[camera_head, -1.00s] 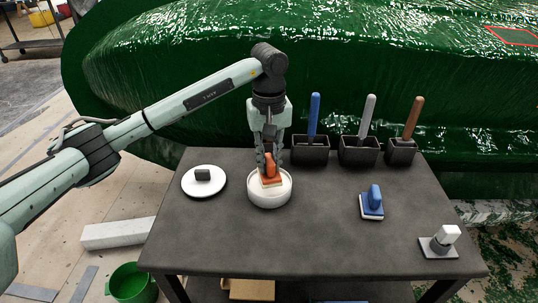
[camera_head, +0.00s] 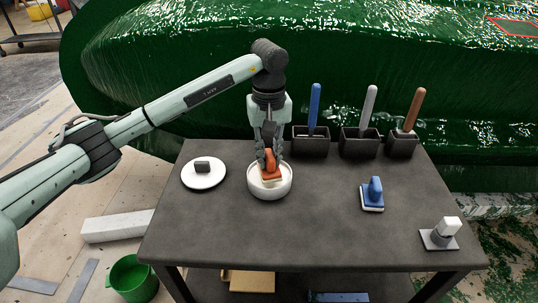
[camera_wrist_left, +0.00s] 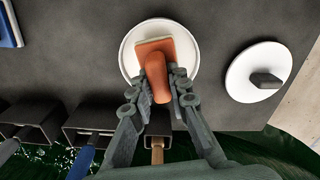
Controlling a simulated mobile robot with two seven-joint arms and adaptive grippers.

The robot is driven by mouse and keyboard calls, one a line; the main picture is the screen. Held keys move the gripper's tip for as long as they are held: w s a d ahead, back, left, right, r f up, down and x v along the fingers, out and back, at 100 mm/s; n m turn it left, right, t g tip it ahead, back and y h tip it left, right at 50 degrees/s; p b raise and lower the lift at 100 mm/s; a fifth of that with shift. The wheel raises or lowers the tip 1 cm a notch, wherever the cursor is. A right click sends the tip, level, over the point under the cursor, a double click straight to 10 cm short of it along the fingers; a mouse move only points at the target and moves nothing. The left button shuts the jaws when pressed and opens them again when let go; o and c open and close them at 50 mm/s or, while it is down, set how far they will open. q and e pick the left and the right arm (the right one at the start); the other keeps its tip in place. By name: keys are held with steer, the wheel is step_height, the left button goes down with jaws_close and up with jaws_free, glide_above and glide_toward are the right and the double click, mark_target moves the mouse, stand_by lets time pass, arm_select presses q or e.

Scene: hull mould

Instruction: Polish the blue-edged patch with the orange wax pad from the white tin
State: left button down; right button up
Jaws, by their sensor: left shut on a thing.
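My left gripper (camera_head: 270,158) is shut on the handle of the orange wax pad (camera_head: 271,172), which has a pale underside. The pad is at the mouth of the round white tin (camera_head: 270,191) on the dark table; I cannot tell whether it touches the inside. In the left wrist view the fingers (camera_wrist_left: 162,100) close around the orange handle (camera_wrist_left: 158,80), with the white tin's rim (camera_wrist_left: 126,55) around and behind the pad. A blue-edged patch is not in view; a red-edged patch (camera_head: 516,28) shows on the green hull. My right gripper is not in view.
The dark table (camera_head: 310,235) also holds a white lid (camera_head: 204,180), a blue-handled pad (camera_head: 372,195) and a small grey-and-white item (camera_head: 440,235). Several black holders (camera_head: 310,143) with upright handles line its back edge. The green hull (camera_head: 330,60) rises behind. The table's front middle is clear.

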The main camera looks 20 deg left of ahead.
mark_target(269, 152)
arm_select(q)
steer(key=shift+f+b, duration=0.6)
stand_by(1.7)
steer(key=shift+r, duration=0.1)
steer(key=shift+r+p, duration=1.75)
steer(key=shift+r, duration=1.7)
